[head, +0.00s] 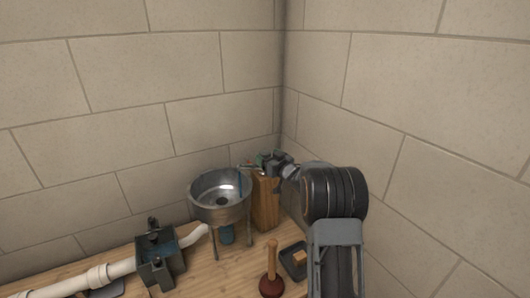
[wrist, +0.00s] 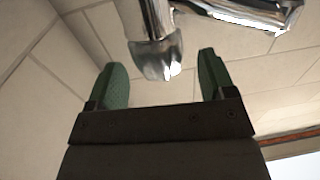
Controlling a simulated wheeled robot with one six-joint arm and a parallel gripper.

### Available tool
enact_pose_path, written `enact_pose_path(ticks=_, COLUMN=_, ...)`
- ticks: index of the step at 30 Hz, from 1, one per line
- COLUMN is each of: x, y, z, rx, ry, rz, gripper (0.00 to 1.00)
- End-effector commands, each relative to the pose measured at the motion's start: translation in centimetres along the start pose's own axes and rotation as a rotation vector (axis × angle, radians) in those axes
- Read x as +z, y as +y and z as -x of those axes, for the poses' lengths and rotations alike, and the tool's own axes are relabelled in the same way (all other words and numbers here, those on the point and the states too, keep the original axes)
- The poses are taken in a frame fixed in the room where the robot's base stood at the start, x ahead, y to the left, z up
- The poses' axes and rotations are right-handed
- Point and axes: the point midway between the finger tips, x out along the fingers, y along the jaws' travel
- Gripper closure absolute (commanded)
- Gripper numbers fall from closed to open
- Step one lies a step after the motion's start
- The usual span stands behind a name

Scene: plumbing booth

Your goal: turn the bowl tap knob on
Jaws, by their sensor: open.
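The metal bowl (head: 218,206) stands on thin legs in the corner. The tap shows close up in the wrist view as chrome parts: a faceted knob (wrist: 156,58) hangs down from a round stem, and a spout-like arm (wrist: 252,14) runs off to the upper right. My gripper (wrist: 162,78) is open, with one green finger on each side of the knob. Gaps show between the knob and both fingers; contact is not visible. In the head view my gripper (head: 259,161) is small, above the wooden post at the bowl's right, and mostly hides the tap there.
A wooden post (head: 265,203) stands right of the bowl. A plunger (head: 271,272) and a dark tray (head: 293,262) are on the wooden top in front. A white pipe (head: 70,285) and a dark box (head: 160,262) lie at the left. Block walls close in the corner.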

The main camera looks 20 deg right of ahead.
Motion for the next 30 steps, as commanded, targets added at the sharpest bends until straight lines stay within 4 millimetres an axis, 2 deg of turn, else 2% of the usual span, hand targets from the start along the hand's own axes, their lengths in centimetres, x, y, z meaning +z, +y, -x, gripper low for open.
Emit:
enact_pose_path(ticks=3, x=-0.1, y=0.0, z=-1.4, rx=0.0, ry=0.001, rz=0.0, gripper=0.24)
enact_pose_path(ticks=7, x=-0.1, y=0.0, z=-2.3, rx=0.0, ry=0.0, rz=0.0, gripper=0.24)
enact_pose_path(ticks=19, x=0.0, y=0.0, z=-2.8, rx=0.001, ry=0.0, rz=0.0, gripper=0.24)
enact_pose_path(ticks=30, x=0.0, y=0.0, z=-2.8, rx=0.001, ry=0.0, rz=0.0, gripper=0.58)
